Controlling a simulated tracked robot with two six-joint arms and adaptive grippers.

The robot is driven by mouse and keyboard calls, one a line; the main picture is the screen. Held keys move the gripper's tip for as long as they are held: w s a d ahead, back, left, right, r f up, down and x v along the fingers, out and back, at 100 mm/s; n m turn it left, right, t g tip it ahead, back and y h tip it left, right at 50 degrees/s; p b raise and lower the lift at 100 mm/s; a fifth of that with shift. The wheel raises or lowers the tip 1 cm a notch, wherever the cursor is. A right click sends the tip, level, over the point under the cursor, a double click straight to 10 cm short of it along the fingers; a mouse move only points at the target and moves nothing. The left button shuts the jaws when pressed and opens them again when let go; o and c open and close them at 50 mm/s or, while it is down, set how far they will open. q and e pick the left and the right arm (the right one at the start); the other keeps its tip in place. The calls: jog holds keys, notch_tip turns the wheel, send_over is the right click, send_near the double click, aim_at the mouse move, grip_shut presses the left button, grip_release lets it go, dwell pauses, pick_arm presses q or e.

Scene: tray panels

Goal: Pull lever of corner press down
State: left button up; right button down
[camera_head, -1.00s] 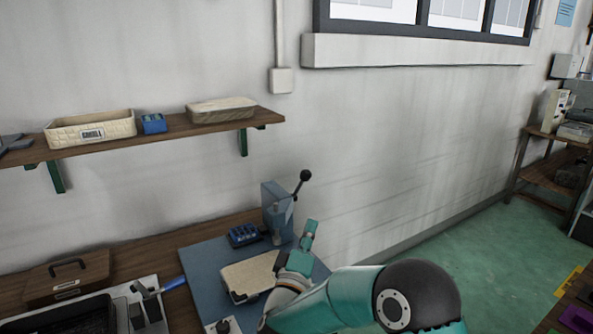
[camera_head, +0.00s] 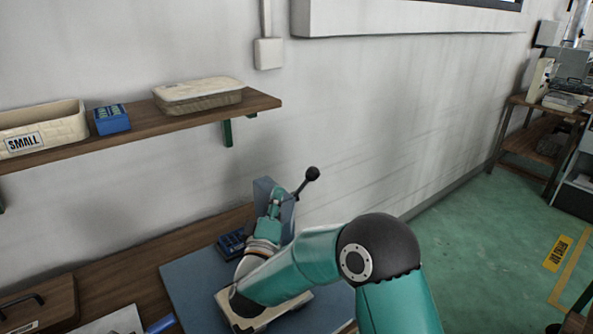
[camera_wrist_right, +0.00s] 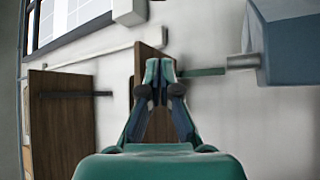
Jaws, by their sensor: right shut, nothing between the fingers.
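The corner press (camera_head: 263,188) is a blue-grey upright block on the bench by the wall. Its lever (camera_head: 303,184) slants up and to the right, ending in a black ball knob (camera_head: 312,173). My right gripper (camera_head: 275,193) appears in front of the press body, left of the lever, and hides part of the press. In the wrist view its fingers (camera_wrist_right: 166,78) are together and empty. The press body (camera_wrist_right: 292,42) shows there at the upper right, apart from the fingers, with a grey shaft (camera_wrist_right: 242,62) on its side. My left gripper is out of view.
A beige tray panel (camera_head: 297,303) lies on the blue mat (camera_head: 190,275), partly behind my right arm. A dark blue block (camera_head: 230,243) stands beside the press. A wall shelf (camera_head: 150,126) holds baskets. Wall lies close behind the press; open floor is to the right.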

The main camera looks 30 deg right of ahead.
aim_at(302, 186)
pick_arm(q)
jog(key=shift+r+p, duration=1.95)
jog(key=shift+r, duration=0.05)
pick_arm(e)
jog(key=w+d+r, duration=0.1)
jog(key=w+d, duration=0.3)
jog(key=d, duration=0.4)
jog(key=shift+d+r, duration=0.3)
jog(key=shift+r, duration=0.05)
